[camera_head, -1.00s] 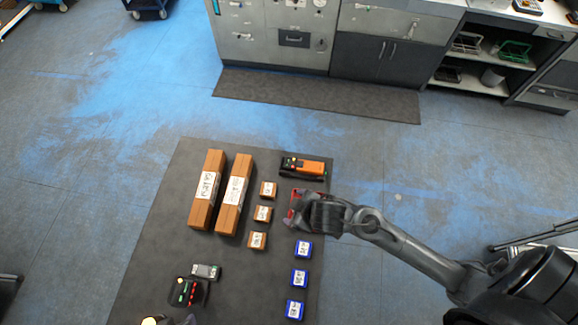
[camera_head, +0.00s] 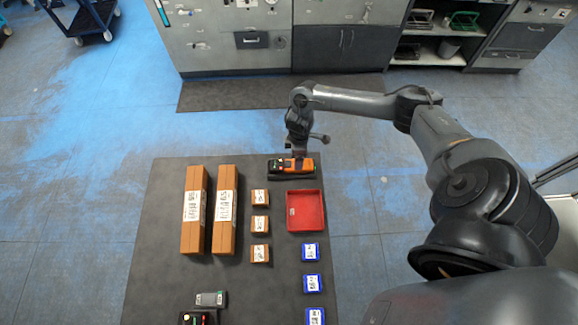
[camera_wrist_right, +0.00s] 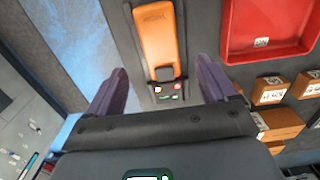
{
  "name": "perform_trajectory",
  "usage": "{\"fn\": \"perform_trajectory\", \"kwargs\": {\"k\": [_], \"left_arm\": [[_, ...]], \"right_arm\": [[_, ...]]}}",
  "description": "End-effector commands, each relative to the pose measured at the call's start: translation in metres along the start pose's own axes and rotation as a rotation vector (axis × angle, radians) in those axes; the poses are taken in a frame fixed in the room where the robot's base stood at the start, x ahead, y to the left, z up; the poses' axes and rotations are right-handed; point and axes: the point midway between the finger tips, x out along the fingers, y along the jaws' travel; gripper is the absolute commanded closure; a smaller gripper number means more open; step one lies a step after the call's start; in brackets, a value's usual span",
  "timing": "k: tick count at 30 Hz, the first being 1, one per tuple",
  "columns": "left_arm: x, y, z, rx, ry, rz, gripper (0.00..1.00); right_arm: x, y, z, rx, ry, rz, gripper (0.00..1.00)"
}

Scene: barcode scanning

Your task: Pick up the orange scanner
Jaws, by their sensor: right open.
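The orange scanner (camera_head: 301,165) lies in a black holder with small lit buttons (camera_head: 278,170), at the back right of the dark mat. My right gripper (camera_head: 296,156) is directly over it, coming in from behind. In the right wrist view the scanner (camera_wrist_right: 160,38) lies between and beyond the two open fingers (camera_wrist_right: 160,88), and no finger touches it there. The holder's red and green buttons (camera_wrist_right: 168,95) show between the fingers. In the head view my gripper's fingertips are hard to make out against the holder. My left gripper is not in view.
A red tray (camera_head: 318,211) lies just in front of the scanner. Small brown boxes (camera_head: 260,225) stand to its left, with two long boxes (camera_head: 194,205) beyond. Several blue boxes (camera_head: 311,283) lie in front of the tray. A dark handheld device (camera_head: 210,299) lies near the front.

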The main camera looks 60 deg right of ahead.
Motion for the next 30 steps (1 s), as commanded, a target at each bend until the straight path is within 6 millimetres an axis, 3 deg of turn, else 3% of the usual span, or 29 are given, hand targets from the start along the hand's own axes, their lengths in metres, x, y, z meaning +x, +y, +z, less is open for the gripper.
{"fn": "perform_trajectory", "kwargs": {"k": [11,20,30], "left_arm": [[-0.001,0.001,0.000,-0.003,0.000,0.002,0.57],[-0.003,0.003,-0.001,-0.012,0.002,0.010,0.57],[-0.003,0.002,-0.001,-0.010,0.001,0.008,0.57]], "right_arm": [[0.027,-0.001,0.001,-0.001,-0.001,0.001,0.15],[0.064,-0.002,0.003,-0.002,0.000,0.002,0.15],[0.069,-0.002,0.003,-0.003,0.000,0.004,0.15]]}}
